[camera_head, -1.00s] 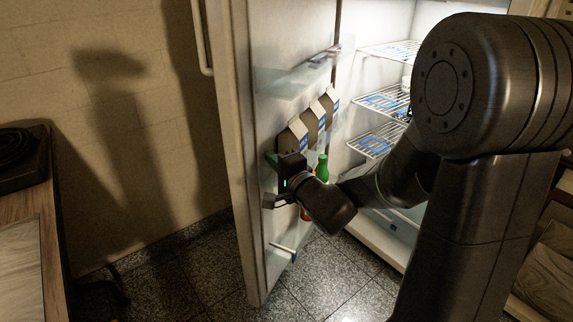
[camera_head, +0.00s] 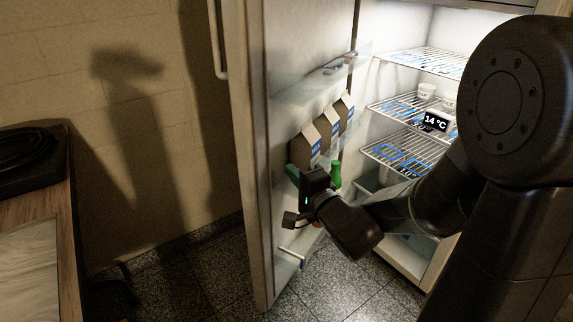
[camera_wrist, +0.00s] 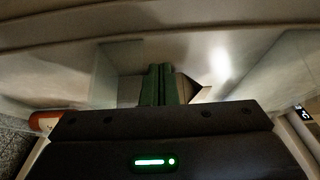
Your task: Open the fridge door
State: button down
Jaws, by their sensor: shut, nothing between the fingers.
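The fridge door (camera_head: 310,45) stands open, its inner side with clear shelves facing the interior. Its white handle (camera_head: 218,45) is on the outer side, to the left. My gripper (camera_head: 293,172) is at the inner side of the door, by the lower shelf, below several cartons (camera_head: 305,145) and left of a green bottle (camera_head: 336,175). In the wrist view its green fingers (camera_wrist: 158,85) are together with nothing between them, pointing at the pale door panel. I cannot tell whether they touch it.
The lit fridge interior (camera_head: 420,130) has wire racks with cups and a 14 °C display (camera_head: 436,121). A wooden counter (camera_head: 55,200) with a dark object stands at the left. Speckled floor (camera_head: 215,270) is clear between counter and door.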

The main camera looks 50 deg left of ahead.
jog(key=s+d+p, duration=0.1)
jog(key=s+d, duration=0.1)
jog(key=d, duration=0.7)
jog(key=w+a+r+n+g+p, duration=0.25)
jog(key=w+r+g+p, duration=0.2)
jog(key=p, duration=0.35)
jog(key=n+g+h+p, duration=0.4)
jog(key=p, duration=0.3)
send_near(279, 150)
jog(key=x, duration=0.5)
jog(key=shift+s+a+f, duration=0.1)
jog(key=shift+f, duration=0.15)
jog(key=shift+s+a, duration=0.2)
jog(key=shift+a, duration=0.4)
